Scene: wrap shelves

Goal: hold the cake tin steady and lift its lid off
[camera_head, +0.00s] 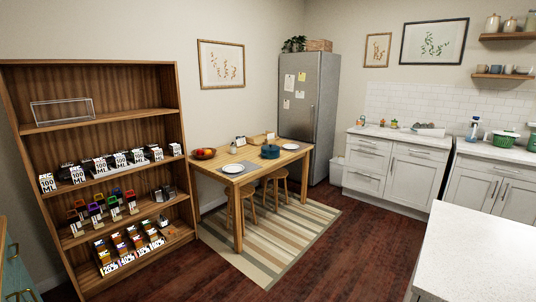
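I cannot tell for sure which thing is the cake tin. A round dark teal lidded vessel (270,151) stands upright on the wooden table (238,178), far from me; a small knob seems to show on its top. A green and white round container (503,139) stands on the right counter, and part of another green one (532,143) shows at the right edge. Neither of my grippers is in view, so nothing is seen touching these things.
A wooden shelf unit (100,92) with several rows of small packages stands at the left. Stools (281,176) are under the table. A white worktop (475,250) fills the lower right. The dark floor (340,250) and striped rug (270,245) between are clear.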

